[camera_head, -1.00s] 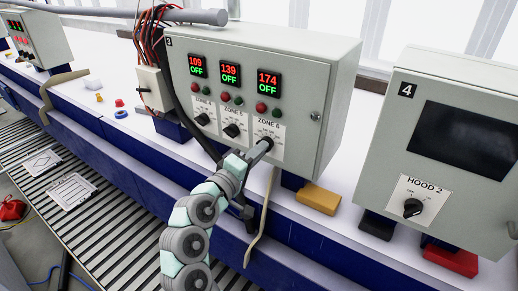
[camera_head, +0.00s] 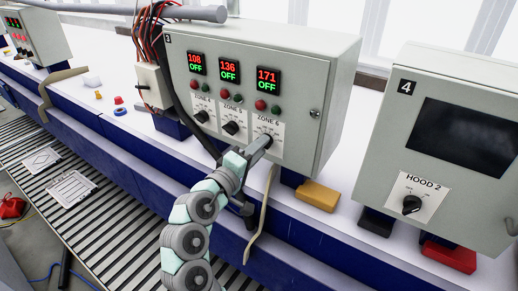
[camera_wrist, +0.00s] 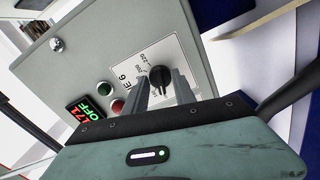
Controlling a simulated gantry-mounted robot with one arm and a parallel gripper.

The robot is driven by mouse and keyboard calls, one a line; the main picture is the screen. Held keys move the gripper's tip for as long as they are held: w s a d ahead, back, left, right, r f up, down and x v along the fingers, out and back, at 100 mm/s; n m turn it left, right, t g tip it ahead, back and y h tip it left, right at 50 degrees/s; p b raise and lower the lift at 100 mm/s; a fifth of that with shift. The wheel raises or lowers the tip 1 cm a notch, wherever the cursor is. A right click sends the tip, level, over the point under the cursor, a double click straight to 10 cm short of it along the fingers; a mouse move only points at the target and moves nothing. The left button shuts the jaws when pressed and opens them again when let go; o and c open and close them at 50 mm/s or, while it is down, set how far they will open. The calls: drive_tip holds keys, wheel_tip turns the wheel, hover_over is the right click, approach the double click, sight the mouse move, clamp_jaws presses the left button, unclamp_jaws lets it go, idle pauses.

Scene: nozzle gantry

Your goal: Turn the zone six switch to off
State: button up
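The zone 6 switch is a black rotary knob (camera_head: 265,140) on a white dial plate, at the right end of the row on grey panel 3 (camera_head: 330,90). Its display (camera_head: 269,80) reads 171 in red above a green OFF. In the wrist view, the knob (camera_wrist: 159,77) shows just beyond the fingertips, with part of the dial scale beside it. My gripper (camera_head: 262,146) is just in front of the knob. In the wrist view, my gripper (camera_wrist: 161,82) has its two fingers apart with nothing held between them. The knob's exact pointer setting is hard to read.
The zone 4 knob (camera_head: 201,117) and zone 5 knob (camera_head: 231,128) sit left on the same panel, both displays reading OFF. Red and green buttons lie above the dials. Panel 4 with the Hood 2 knob (camera_head: 411,205) stands right. A yellow block (camera_head: 317,196) lies below.

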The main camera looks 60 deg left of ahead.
drive_tip(key=b+v, duration=0.3)
drive_tip(key=v, duration=0.8)
drive_tip(key=shift+w+f, duration=0.1)
drive_tip(key=shift+w, duration=0.05)
